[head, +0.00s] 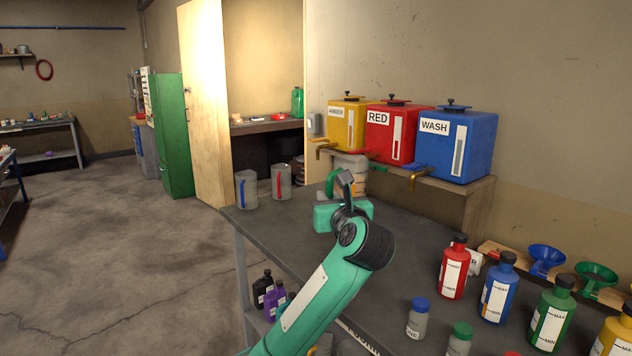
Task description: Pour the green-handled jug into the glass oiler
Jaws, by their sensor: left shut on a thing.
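The green-handled jug (352,163) is a pale, clear-walled jug. It is upright in front of the drums, just beyond my left gripper (338,200), with its green handle on the left side. My left gripper is shut on it; the fingertips are mostly hidden behind the hand and wrist. I cannot tell whether the jug's base touches the bench. I cannot pick out a glass oiler for sure. My right gripper is out of view.
Yellow (346,122), red (391,134) and blue WASH (455,146) drums stand on a shelf (476,199) with taps in front. Blue-handled (246,190) and red-handled (281,182) jugs stand at the bench's far left. Several bottles and funnels crowd the right; the bench (400,255) middle is clear.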

